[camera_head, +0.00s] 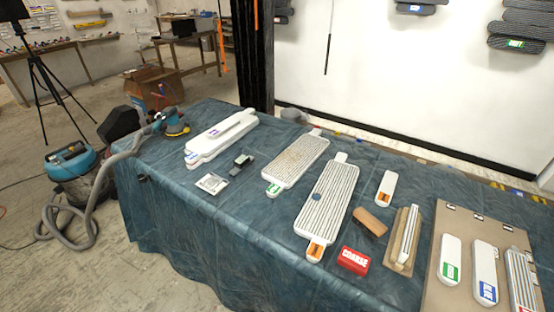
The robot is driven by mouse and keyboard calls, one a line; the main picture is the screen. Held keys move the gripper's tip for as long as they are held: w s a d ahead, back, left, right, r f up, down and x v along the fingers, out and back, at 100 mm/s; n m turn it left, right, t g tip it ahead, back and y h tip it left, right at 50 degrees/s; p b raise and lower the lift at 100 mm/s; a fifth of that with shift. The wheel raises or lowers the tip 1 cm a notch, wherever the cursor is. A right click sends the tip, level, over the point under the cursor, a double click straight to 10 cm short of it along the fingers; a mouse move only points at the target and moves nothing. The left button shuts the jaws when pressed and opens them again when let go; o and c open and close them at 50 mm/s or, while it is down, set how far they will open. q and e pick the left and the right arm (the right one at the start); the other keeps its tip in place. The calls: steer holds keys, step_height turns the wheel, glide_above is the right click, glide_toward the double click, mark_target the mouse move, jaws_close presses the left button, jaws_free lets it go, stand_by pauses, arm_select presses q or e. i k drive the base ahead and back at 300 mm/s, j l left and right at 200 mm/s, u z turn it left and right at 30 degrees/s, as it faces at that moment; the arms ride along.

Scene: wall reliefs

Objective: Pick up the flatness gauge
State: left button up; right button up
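No object carries a readable label naming it the flatness gauge, so I cannot tell for sure which one it is. A small dark device with a pale grey part (241,164) lies on the blue-covered table (180,210), left of the middle. A long narrow light bar on a wooden base (405,240) lies at the right of the table. Neither of my grippers shows in the head view.
Two long ribbed panels (327,212) (298,162), a red block marked COARSE (353,261), a brown block (370,222) and stacked white panels (221,137) lie on the table. A sander (172,125) with a hose sits at its left end. A vacuum (75,170) stands on the floor.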

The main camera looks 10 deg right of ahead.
mark_target(242, 161)
steer(key=i+j+z, duration=0.1)
steer(key=j, duration=0.3)
steer(key=i+j, duration=0.25)
steer(key=i+j+z, duration=0.15)
steer(key=j, duration=0.35)
steer(key=i+j+z, duration=0.1)
steer(key=j, duration=0.3)
steer(key=i+j+z, duration=0.1)
steer(key=j, duration=0.3)
steer(key=i+j, duration=0.15)
steer(key=j, duration=0.3)
steer(key=i+j+z, duration=0.15)
steer(key=j, duration=0.25)
